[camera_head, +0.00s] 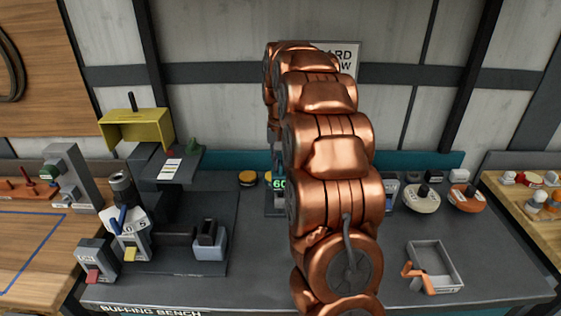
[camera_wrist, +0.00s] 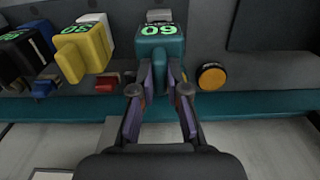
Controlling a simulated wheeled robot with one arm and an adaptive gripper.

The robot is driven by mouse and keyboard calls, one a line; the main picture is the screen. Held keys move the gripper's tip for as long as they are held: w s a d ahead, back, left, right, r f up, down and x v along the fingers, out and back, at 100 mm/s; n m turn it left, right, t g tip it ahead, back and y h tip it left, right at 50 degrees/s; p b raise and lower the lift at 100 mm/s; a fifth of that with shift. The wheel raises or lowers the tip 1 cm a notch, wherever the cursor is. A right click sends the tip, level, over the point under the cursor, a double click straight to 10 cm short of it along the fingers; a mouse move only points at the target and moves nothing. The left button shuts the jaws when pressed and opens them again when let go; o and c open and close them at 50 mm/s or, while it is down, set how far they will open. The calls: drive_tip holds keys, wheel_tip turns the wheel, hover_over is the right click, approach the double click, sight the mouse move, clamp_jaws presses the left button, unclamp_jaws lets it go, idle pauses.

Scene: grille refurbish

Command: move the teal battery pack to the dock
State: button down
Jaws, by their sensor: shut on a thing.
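The teal battery pack (camera_wrist: 163,48) has a glowing green "60" on its top and shows between the fingers of my gripper (camera_wrist: 161,75) in the wrist view. My gripper is shut on it. In the head view, only its left part with the green number (camera_head: 279,183) shows, at the back of the bench beside my arm. My arm hides the rest of it and my gripper there. I cannot tell whether the pack is lifted or still resting. No dock is clearly marked; a grey-blue slotted holder (camera_head: 210,246) stands on the bench at left.
A grey tray (camera_head: 436,257) with an orange tool lies at right. Lever boxes (camera_head: 95,259) crowd the left.

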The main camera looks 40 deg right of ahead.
drive_tip(key=shift+f+b, duration=0.55)
drive_tip(key=shift+f, duration=0.55)
drive_tip(key=c, duration=1.1)
unclamp_jaws()
wheel_tip(320, 180, up, 12)
drive_tip(key=shift+f, duration=0.25)
drive_tip(key=shift+r, duration=0.2)
idle(0.3)
